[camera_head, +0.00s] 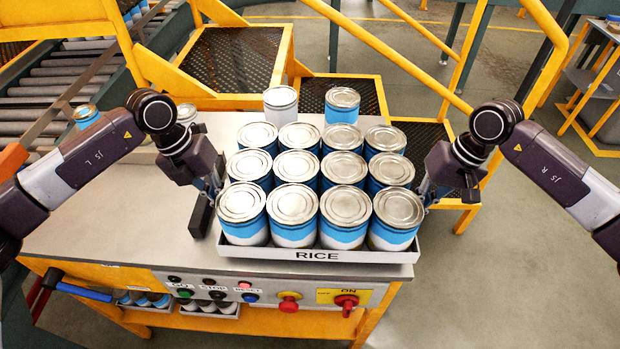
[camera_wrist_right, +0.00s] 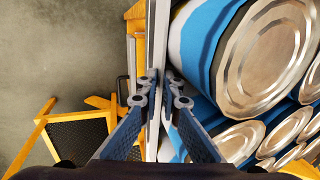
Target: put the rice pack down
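The rice pack is a shallow grey-white tray (camera_head: 318,255) marked RICE, filled with rows of blue-and-white cans (camera_head: 293,215). It is level at the front right of the grey worktable; I cannot tell whether its underside touches the top. My left gripper (camera_head: 216,190) is at the tray's left side, its fingertips closed at the wall and partly hidden by cans. My right gripper (camera_head: 428,192) is at the right side. In the right wrist view its fingers (camera_wrist_right: 158,88) are shut on the thin tray wall, beside the cans (camera_wrist_right: 265,55).
The worktable (camera_head: 120,225) has free room left of the tray, where a black bar (camera_head: 201,215) lies. Buttons and a red switch (camera_head: 346,302) line its front. A roller conveyor (camera_head: 60,85) is at the left; yellow-railed mesh steps (camera_head: 235,55) stand behind.

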